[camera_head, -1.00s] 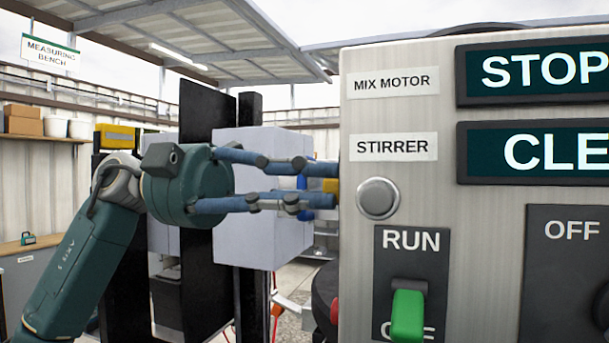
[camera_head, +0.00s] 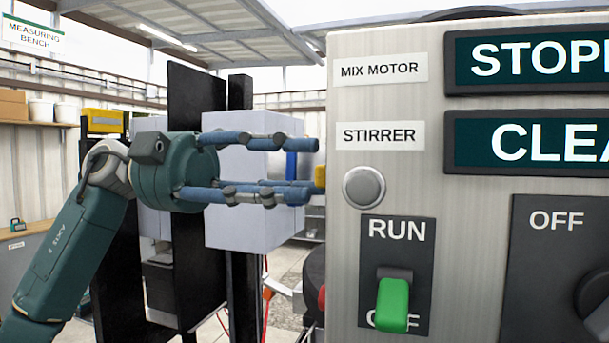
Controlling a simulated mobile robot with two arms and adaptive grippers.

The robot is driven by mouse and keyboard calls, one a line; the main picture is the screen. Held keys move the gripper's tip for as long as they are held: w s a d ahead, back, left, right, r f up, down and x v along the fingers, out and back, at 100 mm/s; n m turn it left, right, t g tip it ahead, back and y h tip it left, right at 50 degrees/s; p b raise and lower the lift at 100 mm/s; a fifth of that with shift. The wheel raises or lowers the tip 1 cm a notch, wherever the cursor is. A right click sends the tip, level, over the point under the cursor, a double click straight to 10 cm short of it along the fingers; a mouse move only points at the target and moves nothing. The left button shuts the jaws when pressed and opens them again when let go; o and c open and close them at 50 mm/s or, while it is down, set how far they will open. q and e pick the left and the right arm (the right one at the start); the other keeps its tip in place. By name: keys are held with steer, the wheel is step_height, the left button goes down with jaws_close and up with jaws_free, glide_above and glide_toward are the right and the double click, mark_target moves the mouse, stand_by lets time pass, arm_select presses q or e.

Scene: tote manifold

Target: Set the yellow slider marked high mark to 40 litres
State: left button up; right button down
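A small yellow piece (camera_head: 320,177), likely the yellow slider, shows at the left edge of the steel control panel. Most of it is hidden behind the panel, and no scale or litre marks can be read. My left gripper (camera_head: 313,170) is open, its fingers pointing right, one above and others below the level of the yellow piece. The fingertips are close to it; I cannot tell whether the lower ones touch it. My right gripper is out of view.
The panel (camera_head: 345,215) fills the right side close by, with a green RUN switch (camera_head: 392,305) tilted down and a round button (camera_head: 364,187). A pale box (camera_head: 250,225) and black posts stand behind my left gripper. A shelf (camera_head: 30,124) is at far left.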

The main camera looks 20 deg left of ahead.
arm_select(q)
steer(key=a, duration=1)
steer(key=shift+w+a, duration=0.2)
steer(key=shift+a, duration=0.1)
